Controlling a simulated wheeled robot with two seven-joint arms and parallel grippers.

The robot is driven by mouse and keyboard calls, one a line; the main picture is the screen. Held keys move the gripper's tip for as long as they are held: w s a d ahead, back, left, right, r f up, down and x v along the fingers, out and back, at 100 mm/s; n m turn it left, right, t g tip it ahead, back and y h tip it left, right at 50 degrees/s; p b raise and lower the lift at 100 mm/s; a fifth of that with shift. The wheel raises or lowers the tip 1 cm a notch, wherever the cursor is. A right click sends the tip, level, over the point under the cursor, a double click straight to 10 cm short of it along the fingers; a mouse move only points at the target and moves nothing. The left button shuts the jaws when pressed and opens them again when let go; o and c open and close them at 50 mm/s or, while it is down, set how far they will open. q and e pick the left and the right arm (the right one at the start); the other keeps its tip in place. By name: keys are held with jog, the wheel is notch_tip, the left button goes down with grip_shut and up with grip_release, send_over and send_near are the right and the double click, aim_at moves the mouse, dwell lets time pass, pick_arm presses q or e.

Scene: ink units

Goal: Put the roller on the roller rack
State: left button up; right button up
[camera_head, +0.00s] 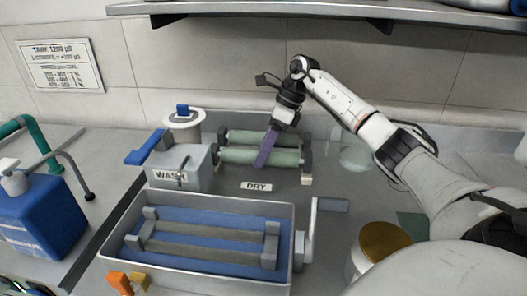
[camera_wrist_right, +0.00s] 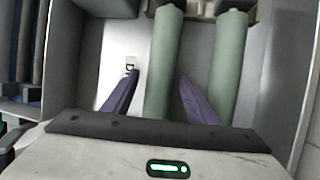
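Two green rollers lie side by side, a back one (camera_head: 250,137) and a front one (camera_head: 235,155), behind the DRY label. They rest between dark and pale end supports (camera_head: 307,160), which look like a rack. They also show in the right wrist view, front roller (camera_wrist_right: 163,70) and back roller (camera_wrist_right: 228,70). My right gripper (camera_head: 262,160) reaches down at the front roller. In the wrist view its purple fingers (camera_wrist_right: 160,78) stand apart, one on each side of that roller, with gaps visible. My left gripper is not in view.
A grey tray (camera_head: 118,245) with blue inside and grey bars stands in front. A WASH container (camera_head: 190,180) with a blue handle is left of the rollers. A blue bottle (camera_head: 45,220) and a golden-topped jar (camera_head: 385,240) stand at the sides. A shelf (camera_head: 300,12) hangs above.

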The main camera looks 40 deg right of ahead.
jog(key=v, duration=0.7)
jog(key=shift+d+r, duration=0.15)
jog(key=shift+r, duration=0.05)
jog(key=shift+c, duration=0.4)
dwell(0.9)
